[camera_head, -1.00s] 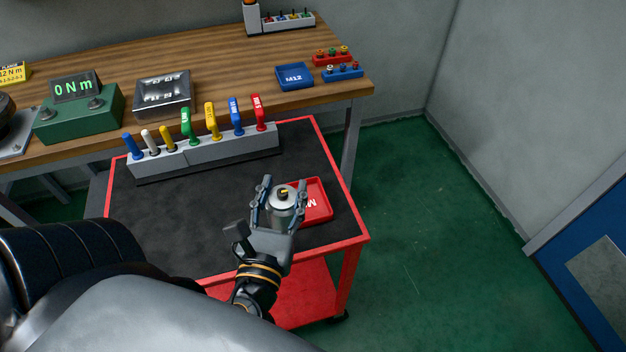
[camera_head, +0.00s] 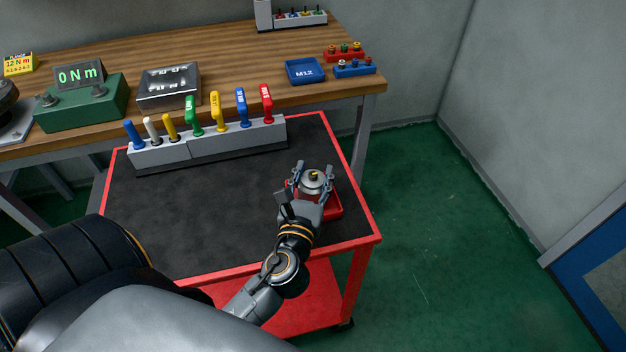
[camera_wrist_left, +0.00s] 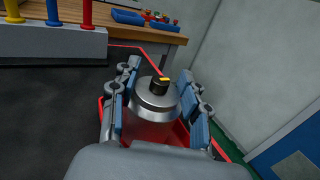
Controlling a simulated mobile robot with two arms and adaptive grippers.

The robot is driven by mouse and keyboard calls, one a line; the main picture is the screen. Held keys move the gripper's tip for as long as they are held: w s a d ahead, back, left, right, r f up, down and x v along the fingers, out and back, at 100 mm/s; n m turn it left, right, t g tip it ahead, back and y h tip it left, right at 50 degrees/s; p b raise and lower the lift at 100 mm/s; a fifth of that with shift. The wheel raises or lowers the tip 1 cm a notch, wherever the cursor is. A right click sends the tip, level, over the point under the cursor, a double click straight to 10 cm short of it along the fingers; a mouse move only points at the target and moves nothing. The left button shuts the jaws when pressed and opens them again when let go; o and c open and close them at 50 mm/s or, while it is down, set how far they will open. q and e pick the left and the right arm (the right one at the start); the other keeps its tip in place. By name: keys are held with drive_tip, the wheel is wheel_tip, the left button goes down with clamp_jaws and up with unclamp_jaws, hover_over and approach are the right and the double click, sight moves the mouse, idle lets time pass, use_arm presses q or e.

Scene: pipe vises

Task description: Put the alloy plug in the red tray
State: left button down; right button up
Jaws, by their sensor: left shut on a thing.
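The alloy plug is a silvery cylinder (camera_head: 313,183) with a dark knob and a yellow mark on top. My left gripper (camera_head: 312,178) is shut on it, one finger on each side, and holds it upright. In the left wrist view the plug (camera_wrist_left: 154,103) stands between the blue-padded fingers of the gripper (camera_wrist_left: 158,105). The red tray (camera_head: 334,206) lies on the cart's black top, largely hidden beneath the plug and gripper. The plug is over the tray; I cannot tell whether it touches the tray floor. My right gripper is not in view.
A grey rack (camera_head: 230,141) with several coloured-handled tools stands along the back of the red cart (camera_head: 215,262). The wooden bench (camera_head: 225,75) behind holds a blue M12 tray (camera_head: 305,71), a metal tray (camera_head: 169,86) and a green torque tester (camera_head: 85,103). The cart's black top is clear at left.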

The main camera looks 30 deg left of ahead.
use_arm(q)
drive_tip(key=shift+f, duration=0.25)
drive_tip(key=shift+f, duration=0.15)
drive_tip(key=c, duration=0.7)
unclamp_jaws()
drive_tip(key=shift+o, duration=0.2)
drive_tip(key=shift+s, duration=0.1)
drive_tip(key=b+v, duration=0.3)
drive_tip(key=v, duration=0.7)
drive_tip(key=shift+s+d, duration=0.15)
drive_tip(key=shift+s, duration=0.15)
drive_tip(key=shift+s+d, duration=0.2)
drive_tip(key=shift+s, duration=0.4)
drive_tip(key=shift+r, duration=0.2)
